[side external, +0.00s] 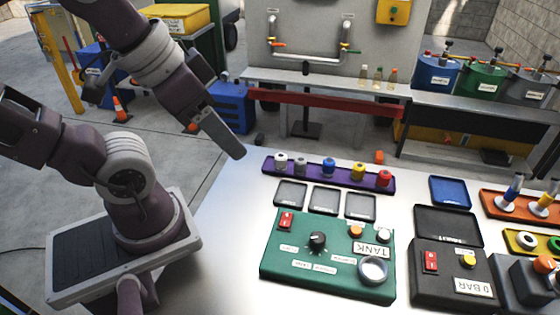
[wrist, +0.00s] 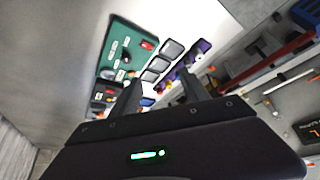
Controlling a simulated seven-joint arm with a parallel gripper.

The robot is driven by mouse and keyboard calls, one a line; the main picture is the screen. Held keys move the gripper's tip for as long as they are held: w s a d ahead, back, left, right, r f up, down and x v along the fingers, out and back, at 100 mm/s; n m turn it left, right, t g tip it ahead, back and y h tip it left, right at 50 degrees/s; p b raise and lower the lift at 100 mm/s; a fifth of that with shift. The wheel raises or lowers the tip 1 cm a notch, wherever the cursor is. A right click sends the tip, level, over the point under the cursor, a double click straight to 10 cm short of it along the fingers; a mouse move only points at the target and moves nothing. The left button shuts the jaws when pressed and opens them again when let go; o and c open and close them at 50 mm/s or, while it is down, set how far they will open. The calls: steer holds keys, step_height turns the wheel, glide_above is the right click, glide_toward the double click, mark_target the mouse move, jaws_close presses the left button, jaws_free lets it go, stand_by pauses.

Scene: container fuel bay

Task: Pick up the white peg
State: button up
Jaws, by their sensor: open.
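The white peg (side external: 281,161) stands upright at the left end of a purple rack (side external: 316,181) on the metal table. To its right in the rack stand a grey peg (side external: 300,160), a blue peg (side external: 329,167), a yellow peg (side external: 358,170) and a red peg (side external: 384,178). My gripper (side external: 239,152) is left of the rack, pointing down and apart from the white peg. In the wrist view, my gripper (wrist: 160,77) has its fingers spread with nothing held. The purple rack (wrist: 202,46) shows beyond the fingers, but the white peg is too small to make out there.
Several dark square trays (side external: 291,194) lie in front of the rack. A green TANK panel (side external: 325,265) is nearer the front, with a black gauge box (side external: 455,272) to its right. A red-fronted bench (side external: 325,98) stands behind. The table's left part is clear.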

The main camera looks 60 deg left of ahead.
steer(key=m+g, duration=0.6)
steer(key=m, duration=1.1)
glide_above(281, 155)
step_height(281, 155, down, 14)
steer(key=shift+r, duration=0.15)
step_height(281, 155, down, 8)
steer(key=shift+r, duration=0.15)
steer(key=shift+c, duration=0.4)
jaws_close()
